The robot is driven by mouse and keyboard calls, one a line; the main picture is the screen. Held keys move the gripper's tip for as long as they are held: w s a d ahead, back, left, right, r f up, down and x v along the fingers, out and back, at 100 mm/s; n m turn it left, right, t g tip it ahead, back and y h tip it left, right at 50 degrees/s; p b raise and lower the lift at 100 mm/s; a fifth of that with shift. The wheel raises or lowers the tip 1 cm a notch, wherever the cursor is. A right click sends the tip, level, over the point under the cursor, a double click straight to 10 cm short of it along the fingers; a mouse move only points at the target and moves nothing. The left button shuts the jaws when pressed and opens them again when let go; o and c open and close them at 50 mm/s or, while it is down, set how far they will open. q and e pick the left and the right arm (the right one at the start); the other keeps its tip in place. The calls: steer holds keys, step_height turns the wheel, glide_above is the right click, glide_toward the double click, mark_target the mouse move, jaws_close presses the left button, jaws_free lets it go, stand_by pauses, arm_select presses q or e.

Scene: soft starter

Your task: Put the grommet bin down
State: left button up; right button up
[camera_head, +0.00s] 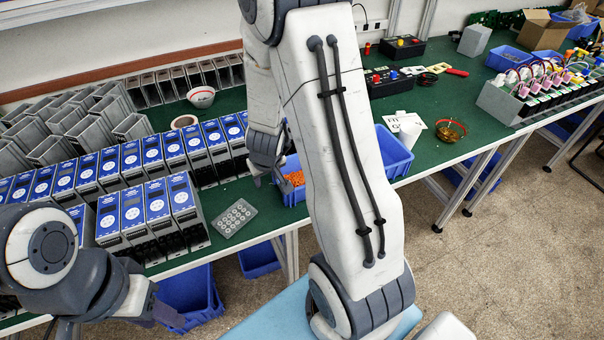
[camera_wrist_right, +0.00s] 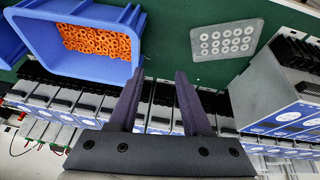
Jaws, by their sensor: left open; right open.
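The grommet bin is a blue open bin holding orange rings. It rests on the green bench, partly hidden by my right arm in the head view (camera_head: 293,196), and shows at the upper left of the right wrist view (camera_wrist_right: 42,38). My right gripper (camera_head: 268,180) is beside the bin's left end in the head view. In the right wrist view its fingers (camera_wrist_right: 158,80) are apart with nothing between them, and the left fingertip is close to the bin's corner. My left gripper (camera_head: 168,312) is low at the left, in front of the bench edge, open and empty.
A grey tray of pale rings (camera_head: 234,218) lies left of the bin. Rows of blue-faced units (camera_head: 150,205) stand further left. A second blue bin (camera_head: 397,154) stands right of my arm. Blue crates (camera_head: 190,290) are under the bench.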

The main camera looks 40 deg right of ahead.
steer(key=shift+m+h, duration=0.3)
steer(key=shift+h, duration=0.2)
steer(key=d+f+b, duration=0.1)
steer(key=f, duration=0.1)
steer(key=d+f+b, duration=0.1)
steer(key=d+f, duration=0.1)
steer(key=w+d+f+b, duration=0.1)
steer(key=f, duration=0.1)
steer(key=shift+w+d+f, duration=0.1)
steer(key=shift+d+f, duration=0.1)
steer(key=shift+d, duration=0.1)
steer(key=shift+w+r+b+x, duration=0.15)
steer(key=shift+b+x, duration=0.15)
steer(key=shift+x, duration=0.55)
steer(key=shift+w+b+x, duration=0.15)
steer(key=shift+b+x, duration=0.1)
steer(key=shift+x, duration=0.6)
steer(key=shift+w+r+b+x, duration=0.15)
steer(key=shift+b+x, duration=0.15)
steer(key=shift+x, duration=0.55)
steer(key=shift+d+f, duration=0.15)
steer(key=shift+f, duration=0.05)
jaws_close()
